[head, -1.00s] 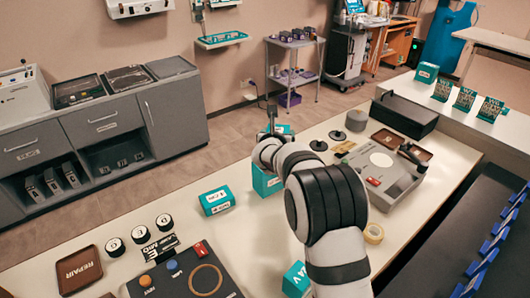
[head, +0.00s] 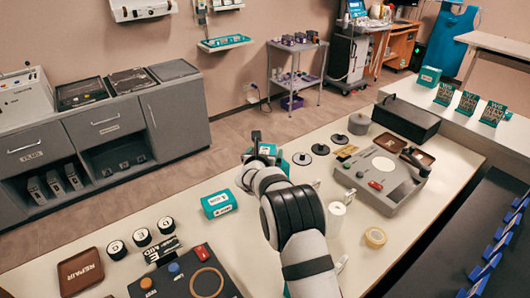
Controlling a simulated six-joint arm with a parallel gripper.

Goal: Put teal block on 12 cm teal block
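My gripper (head: 258,142) is at the far edge of the pale bench, left of the middle. A teal block (head: 268,150) is at its end and seems held in it; my wrist partly hides the block and the fingertips. Another teal block with a white label (head: 218,203) lies on the bench to the left, apart from the gripper. Which block is the 12 cm one I cannot tell. My forearm covers the bench below.
A brown REPAIR tray (head: 82,271), black round pieces (head: 141,237) and a control box (head: 190,280) are at the front left. A white cylinder (head: 336,217), a tape roll (head: 375,237) and a grey device (head: 382,175) are right of my arm. Dark discs (head: 320,149) lie beyond.

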